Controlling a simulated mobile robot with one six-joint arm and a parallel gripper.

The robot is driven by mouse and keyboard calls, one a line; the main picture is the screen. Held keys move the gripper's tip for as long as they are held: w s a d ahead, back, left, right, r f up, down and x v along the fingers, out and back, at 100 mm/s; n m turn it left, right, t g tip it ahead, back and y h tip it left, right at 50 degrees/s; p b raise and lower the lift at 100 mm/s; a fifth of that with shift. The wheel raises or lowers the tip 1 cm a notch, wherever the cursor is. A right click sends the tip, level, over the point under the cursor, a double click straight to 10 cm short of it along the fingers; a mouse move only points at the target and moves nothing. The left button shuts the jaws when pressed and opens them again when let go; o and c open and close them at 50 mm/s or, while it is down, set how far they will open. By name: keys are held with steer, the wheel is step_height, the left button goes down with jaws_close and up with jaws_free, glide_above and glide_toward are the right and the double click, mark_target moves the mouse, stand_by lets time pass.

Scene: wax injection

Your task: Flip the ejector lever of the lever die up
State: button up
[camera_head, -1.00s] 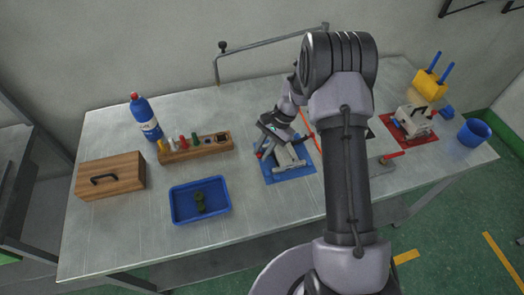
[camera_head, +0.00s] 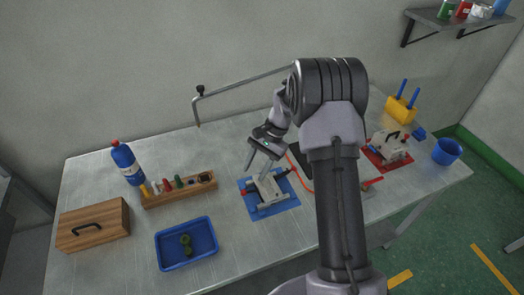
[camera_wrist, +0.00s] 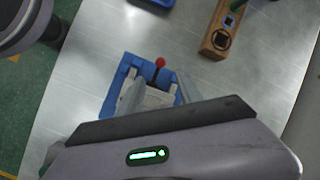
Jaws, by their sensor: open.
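The lever die (camera_head: 270,189) is a pale grey block on a blue mat (camera_head: 283,206) near the table's middle. A red knob (camera_head: 243,191) shows at its left side. In the wrist view the die (camera_wrist: 155,98) lies partly behind my fingers, and a lever with a red ball (camera_wrist: 160,62) sticks out at its far side. My gripper (camera_head: 258,168) is open and empty above the die, fingers pointing down. In the wrist view the fingertips (camera_wrist: 157,84) stand either side of the lever's line. Contact cannot be told; my gripper hides the die's near part.
A second die (camera_head: 392,146) sits on a red mat at the right, near a blue cup (camera_head: 447,152). A blue tray (camera_head: 160,252), wooden rack (camera_head: 160,200), bottle (camera_head: 127,163) and wooden box (camera_head: 92,225) are at the left. A bent metal rail (camera_head: 225,90) rises behind.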

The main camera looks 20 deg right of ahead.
steer(key=p+v, duration=0.1)
steer(key=v, duration=0.7)
steer(key=shift+r, duration=0.3)
steer(key=shift+d, duration=0.1)
steer(key=s+a+r+n+t+h+b, duration=0.25)
steer(key=s+a+r+b, duration=0.25)
steer(key=s+a+r, duration=0.4)
steer(key=s+a+n+t+b, duration=0.1)
steer(key=s+t+b, duration=0.1)
steer(key=s, duration=0.7)
steer(key=s+a+f+n+t+b, duration=0.1)
steer(key=s+b, duration=0.3)
steer(key=s, duration=0.5)
steer(key=shift+a+f+n+t+h, duration=0.3)
steer(key=shift+a+n+t+h, duration=0.05)
steer(key=shift+a+n+t, duration=0.35)
